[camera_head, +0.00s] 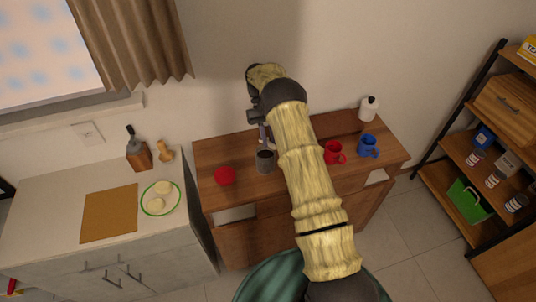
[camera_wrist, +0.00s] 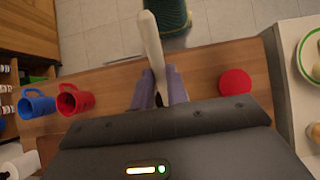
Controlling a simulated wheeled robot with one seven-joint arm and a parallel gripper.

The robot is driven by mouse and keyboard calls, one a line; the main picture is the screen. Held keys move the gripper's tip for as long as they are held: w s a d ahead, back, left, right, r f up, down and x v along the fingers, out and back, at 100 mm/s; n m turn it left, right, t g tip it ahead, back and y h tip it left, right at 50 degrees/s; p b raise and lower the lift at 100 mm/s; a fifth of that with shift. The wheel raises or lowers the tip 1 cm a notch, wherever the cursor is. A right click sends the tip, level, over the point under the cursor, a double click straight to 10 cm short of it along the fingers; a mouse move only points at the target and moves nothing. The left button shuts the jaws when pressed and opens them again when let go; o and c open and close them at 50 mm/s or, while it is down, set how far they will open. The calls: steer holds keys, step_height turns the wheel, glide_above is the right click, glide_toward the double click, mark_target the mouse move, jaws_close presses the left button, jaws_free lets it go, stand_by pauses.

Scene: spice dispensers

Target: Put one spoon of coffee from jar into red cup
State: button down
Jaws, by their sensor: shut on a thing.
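The grey jar (camera_head: 265,162), dark inside, stands open on the wooden cabinet top. The red cup (camera_head: 334,152) stands to its right; it also shows at the left of the wrist view (camera_wrist: 75,100). My gripper (camera_head: 263,138) is just above the jar in the head view. In the wrist view my gripper (camera_wrist: 160,88) is shut on a pale spoon handle (camera_wrist: 150,40). The spoon's bowl is hidden, and I cannot tell whether it is in the jar or holds coffee.
A blue cup (camera_head: 368,146) stands right of the red cup. A round red lid (camera_head: 225,176) lies left of the jar. My arm covers part of the cabinet top (camera_head: 210,152).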

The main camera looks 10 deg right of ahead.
steer(key=shift+r+t+b, duration=0.2)
steer(key=shift+t+b, duration=1.55)
steer(key=shift+t, duration=0.15)
steer(key=shift+r+t+b, duration=0.2)
steer(key=shift+t+b, duration=0.3)
steer(key=shift+b, duration=0.05)
steer(key=shift+r+b, duration=0.1)
steer(key=shift+b, duration=0.2)
steer(key=shift+r+t+b, duration=0.3)
steer(key=shift+r+t, duration=0.1)
steer(key=shift+t, duration=0.1)
